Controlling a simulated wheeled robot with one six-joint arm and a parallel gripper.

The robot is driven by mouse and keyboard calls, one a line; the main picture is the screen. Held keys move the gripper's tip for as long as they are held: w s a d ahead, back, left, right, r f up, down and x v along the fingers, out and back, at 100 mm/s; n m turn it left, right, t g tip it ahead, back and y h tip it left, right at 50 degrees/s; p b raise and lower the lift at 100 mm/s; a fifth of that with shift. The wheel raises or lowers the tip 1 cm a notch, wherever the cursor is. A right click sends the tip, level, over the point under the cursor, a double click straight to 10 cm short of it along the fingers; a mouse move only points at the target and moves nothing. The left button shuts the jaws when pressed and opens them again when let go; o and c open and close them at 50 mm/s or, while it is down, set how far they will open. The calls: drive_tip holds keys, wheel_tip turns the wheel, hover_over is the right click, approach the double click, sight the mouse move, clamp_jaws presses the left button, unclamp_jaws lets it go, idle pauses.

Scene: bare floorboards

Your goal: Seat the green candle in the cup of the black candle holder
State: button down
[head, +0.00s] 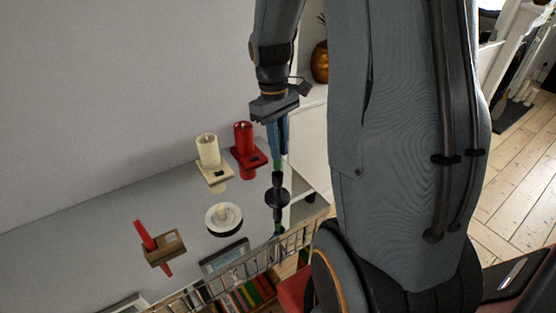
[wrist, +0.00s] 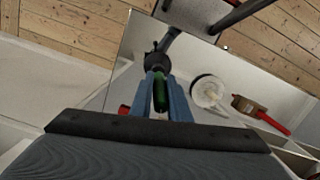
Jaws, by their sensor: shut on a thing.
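My gripper (head: 278,160) points down over the right part of the glossy grey top, its blue fingers shut on the green candle. In the wrist view the green candle (wrist: 160,96) stands out between the fingers (wrist: 161,84). In the head view the fingers mostly hide it. The black candle holder (head: 277,196) stands upright directly below the fingertips. In the wrist view the holder (wrist: 155,60) lies just past the fingertips, in line with the candle. I cannot tell whether the candle's lower end touches the cup or is inside it.
A red candle (head: 243,138) and a cream candle (head: 207,150) stand on stands behind left. A railing (head: 245,268) runs along the front edge.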

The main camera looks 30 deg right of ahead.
drive_tip(key=shift+f+p, duration=0.55)
drive_tip(key=shift+f, duration=1.85)
drive_tip(key=shift+f, duration=0.15)
drive_tip(key=c, duration=1.7)
unclamp_jaws()
drive_tip(key=shift+o, duration=0.2)
